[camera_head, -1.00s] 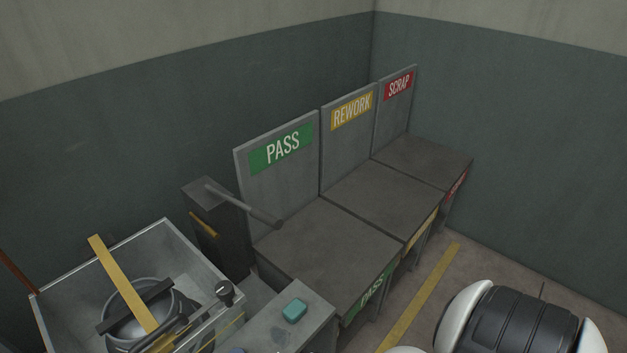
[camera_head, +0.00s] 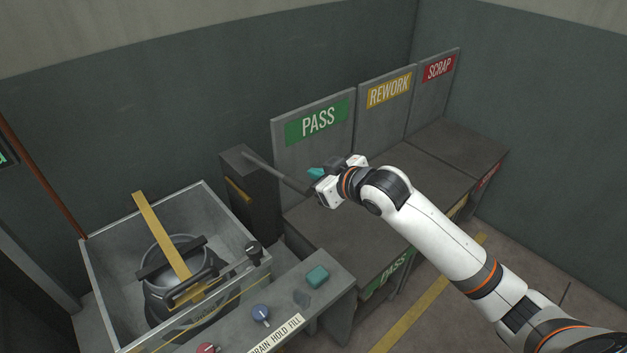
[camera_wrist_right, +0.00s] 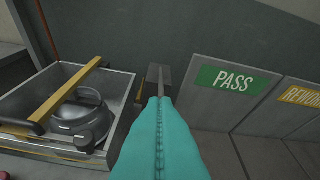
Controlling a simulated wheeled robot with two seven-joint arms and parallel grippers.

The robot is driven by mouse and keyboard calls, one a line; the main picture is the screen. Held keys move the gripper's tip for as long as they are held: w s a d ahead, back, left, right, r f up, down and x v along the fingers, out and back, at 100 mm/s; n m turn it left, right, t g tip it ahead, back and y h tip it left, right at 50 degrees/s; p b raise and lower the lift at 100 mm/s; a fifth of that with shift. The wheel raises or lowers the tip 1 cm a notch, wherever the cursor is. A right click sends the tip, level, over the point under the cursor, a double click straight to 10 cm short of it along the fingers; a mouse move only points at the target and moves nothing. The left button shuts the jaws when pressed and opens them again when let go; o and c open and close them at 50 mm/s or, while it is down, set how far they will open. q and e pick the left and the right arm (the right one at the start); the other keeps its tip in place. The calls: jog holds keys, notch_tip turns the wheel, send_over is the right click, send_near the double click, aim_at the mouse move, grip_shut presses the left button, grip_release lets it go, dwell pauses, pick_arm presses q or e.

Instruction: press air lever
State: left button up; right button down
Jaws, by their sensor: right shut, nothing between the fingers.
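The air lever (camera_head: 277,172) is a grey bar that sticks out to the right from the top of a dark post (camera_head: 254,195), beside the PASS bin. My right gripper (camera_head: 316,172) is at the lever's free end, with its teal fingers shut and empty. The hand hides the tip of the lever, and I cannot tell whether they touch. In the right wrist view the shut teal fingers (camera_wrist_right: 162,104) point along the lever (camera_wrist_right: 164,82) toward the post (camera_wrist_right: 153,76) and cover most of the bar. My left gripper is not in view.
An open tank (camera_head: 222,205) with a grey cylinder (camera_head: 160,275) under a yellow bar (camera_head: 160,230) stands at the left. A control panel (camera_head: 335,290) with knobs and a teal button (camera_head: 317,275) is in front. PASS, REWORK and SCRAP bins line the back wall.

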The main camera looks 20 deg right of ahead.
jog(key=shift+w+r, duration=0.1)
jog(key=shift+w, duration=0.1)
jog(key=p, duration=0.2)
send_over(299, 186)
jog(key=a, duration=0.1)
notch_tip(299, 186, down, 4)
jog(key=f, duration=0.2)
jog(key=d+f+p, duration=0.1)
jog(key=shift+s+f, duration=0.1)
jog(key=shift+f, duration=0.4)
jog(key=shift+f, duration=0.1)
